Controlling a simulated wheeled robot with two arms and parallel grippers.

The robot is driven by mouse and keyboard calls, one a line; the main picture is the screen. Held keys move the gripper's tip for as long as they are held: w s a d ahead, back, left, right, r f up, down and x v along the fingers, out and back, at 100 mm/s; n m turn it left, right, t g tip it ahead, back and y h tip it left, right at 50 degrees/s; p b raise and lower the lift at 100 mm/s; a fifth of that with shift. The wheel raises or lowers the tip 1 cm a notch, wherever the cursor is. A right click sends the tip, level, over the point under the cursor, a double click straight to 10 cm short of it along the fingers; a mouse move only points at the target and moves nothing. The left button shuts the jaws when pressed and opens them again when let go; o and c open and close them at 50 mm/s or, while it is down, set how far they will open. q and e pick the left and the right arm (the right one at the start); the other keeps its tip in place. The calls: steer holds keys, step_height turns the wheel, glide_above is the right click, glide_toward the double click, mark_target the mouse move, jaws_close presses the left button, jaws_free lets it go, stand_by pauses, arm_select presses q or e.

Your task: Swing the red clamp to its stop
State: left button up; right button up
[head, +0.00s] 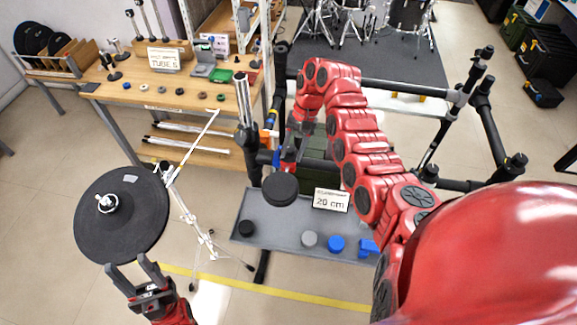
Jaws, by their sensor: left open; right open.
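A small red part (289,155), which looks like the red clamp, sits on the black rack near the horizontal bar, above a round black pad (280,189). Its exact angle and its stop are too small to make out. My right arm reaches in from the right and bends down over it. My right gripper (297,134) is at this spot, close to the red part; whether they touch cannot be told. It is open, though its fingers are mostly hidden. My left gripper (142,275) is open and empty at the lower left, below a large black cymbal-like pad (121,225).
A black tube rack (405,87) surrounds my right arm, with an upright post (246,115) beside the gripper. A grey tray (285,238) with knobs and a "20 cm" card (331,200) lies below. A wooden bench (135,95) stands at upper left.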

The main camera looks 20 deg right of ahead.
steer(key=s+b+v, duration=0.1)
steer(key=v, duration=0.5)
steer(key=shift+w+r, duration=0.35)
steer(key=shift+w, duration=0.2)
steer(key=shift+d, duration=0.15)
